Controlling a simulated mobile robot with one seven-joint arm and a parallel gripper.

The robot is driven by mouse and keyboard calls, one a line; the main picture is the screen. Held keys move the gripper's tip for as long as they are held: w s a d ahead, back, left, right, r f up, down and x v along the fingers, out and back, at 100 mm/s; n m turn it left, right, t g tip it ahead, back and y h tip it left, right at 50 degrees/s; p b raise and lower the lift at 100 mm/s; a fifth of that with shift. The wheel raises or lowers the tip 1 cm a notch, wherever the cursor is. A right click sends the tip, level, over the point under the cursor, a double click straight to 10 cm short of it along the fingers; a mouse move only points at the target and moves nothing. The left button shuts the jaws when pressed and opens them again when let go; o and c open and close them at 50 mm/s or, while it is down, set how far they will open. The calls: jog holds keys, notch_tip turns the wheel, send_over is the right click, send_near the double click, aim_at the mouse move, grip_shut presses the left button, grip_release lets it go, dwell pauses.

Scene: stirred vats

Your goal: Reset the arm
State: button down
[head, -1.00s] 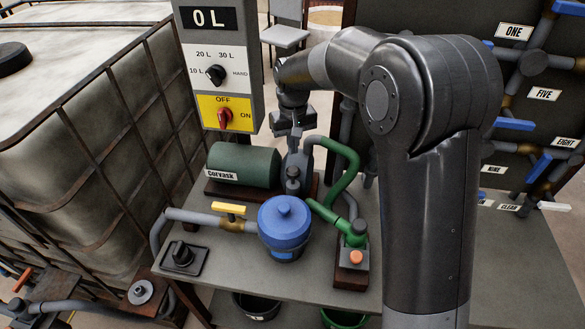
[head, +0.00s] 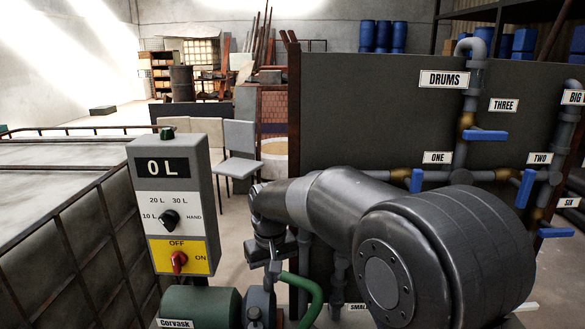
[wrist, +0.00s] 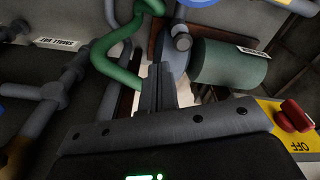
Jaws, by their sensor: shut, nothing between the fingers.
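My arm reaches from the lower right of the head view with its elbow bent. My gripper (head: 272,277) hangs at its end, pointing down, to the right of the control box (head: 177,208). In the wrist view my gripper (wrist: 166,82) has its fingers together with nothing between them. It is over the pump area, beside the green motor (wrist: 229,63) labelled Corvask and the green hose (wrist: 117,62). I cannot tell the height of the fingertips above the pump.
The control box shows 0 L, with a black dial (head: 169,221) and a red switch (head: 179,262). A caged tank (head: 60,215) stands at left. A dark panel (head: 400,110) with labelled pipes and blue valve handles (head: 486,135) stands behind and right of my arm.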

jog(key=s+d+r+m+t, duration=0.1)
jog(key=s+d+r, duration=0.4)
jog(key=d, duration=0.2)
jog(key=s+d+m+t, duration=0.2)
jog(key=s+d, duration=0.4)
jog(key=s, duration=0.4)
jog(key=s+d+r+m+t, duration=0.1)
jog(key=s+d+m, duration=0.1)
jog(key=s+d, duration=0.5)
jog(key=s, duration=0.3)
jog(key=shift+d+r+t, duration=0.2)
jog(key=shift+d+t, duration=0.1)
jog(key=shift+t, duration=0.1)
